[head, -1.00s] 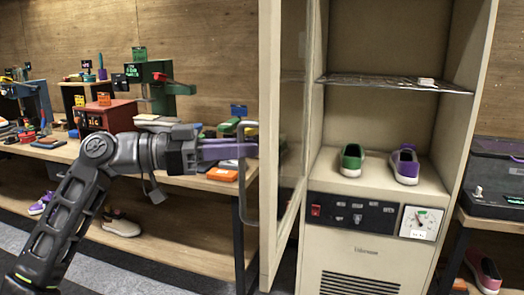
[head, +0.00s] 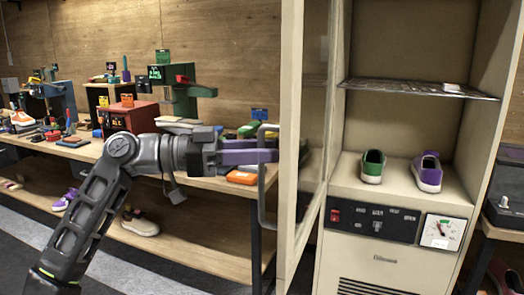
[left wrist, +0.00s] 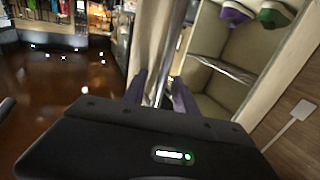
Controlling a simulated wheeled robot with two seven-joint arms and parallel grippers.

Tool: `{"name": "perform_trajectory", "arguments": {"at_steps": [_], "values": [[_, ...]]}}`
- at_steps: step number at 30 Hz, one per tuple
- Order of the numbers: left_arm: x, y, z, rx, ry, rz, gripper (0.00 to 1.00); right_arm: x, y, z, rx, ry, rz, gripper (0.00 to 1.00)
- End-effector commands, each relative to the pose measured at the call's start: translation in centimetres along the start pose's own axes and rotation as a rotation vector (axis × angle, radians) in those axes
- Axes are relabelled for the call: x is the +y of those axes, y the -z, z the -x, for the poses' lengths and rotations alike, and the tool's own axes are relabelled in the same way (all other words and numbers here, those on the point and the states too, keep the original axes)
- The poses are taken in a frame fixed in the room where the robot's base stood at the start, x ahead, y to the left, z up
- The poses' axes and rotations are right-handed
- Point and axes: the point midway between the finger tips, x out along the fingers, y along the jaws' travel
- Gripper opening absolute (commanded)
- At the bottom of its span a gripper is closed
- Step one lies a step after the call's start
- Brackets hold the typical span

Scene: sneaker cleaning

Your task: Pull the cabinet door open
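The cream cabinet (head: 395,268) stands at the right. Its framed glass door (head: 290,120) is swung open on the left side, showing the inside. A metal bar handle (head: 263,200) is on the door's left side. My left gripper (head: 272,150) reaches it from the left with its purple fingers at the upper part of the handle. In the left wrist view, the fingers (left wrist: 160,88) are apart, with the handle bar (left wrist: 174,45) between them and gaps beside it. My right gripper is not in view.
A green shoe (head: 372,167) and a purple shoe (head: 427,173) sit inside the cabinet below a wire shelf (head: 415,90). A workbench (head: 215,185) with tools runs behind my left arm. A dark box (head: 507,185) stands at the right.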

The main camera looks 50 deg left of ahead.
Motion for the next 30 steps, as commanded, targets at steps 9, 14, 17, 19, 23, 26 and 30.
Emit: {"name": "perform_trajectory", "arguments": {"at_steps": [9, 14, 17, 19, 23, 26, 30], "values": [[-0.1, 0.1, 4.4, 0.003, 0.004, 0.000, 0.34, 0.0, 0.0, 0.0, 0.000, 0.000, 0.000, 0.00], [-0.1, 0.1, 6.7, 0.002, 0.003, 0.001, 0.34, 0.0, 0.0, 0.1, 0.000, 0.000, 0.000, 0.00], [0.0, 0.0, 7.4, 0.002, 0.002, 0.000, 0.34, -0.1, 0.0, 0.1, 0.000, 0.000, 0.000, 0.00], [0.0, 0.0, 7.6, 0.001, 0.001, 0.000, 0.34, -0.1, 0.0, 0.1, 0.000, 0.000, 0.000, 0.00], [0.0, 0.0, 7.6, 0.001, 0.000, 0.000, 0.34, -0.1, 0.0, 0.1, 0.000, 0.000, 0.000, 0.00], [0.0, 0.0, 7.6, 0.001, 0.000, 0.000, 0.34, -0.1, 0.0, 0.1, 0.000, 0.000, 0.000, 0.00], [0.0, 0.0, 7.6, 0.001, 0.001, 0.000, 0.34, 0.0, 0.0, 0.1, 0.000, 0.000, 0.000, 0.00]]}}
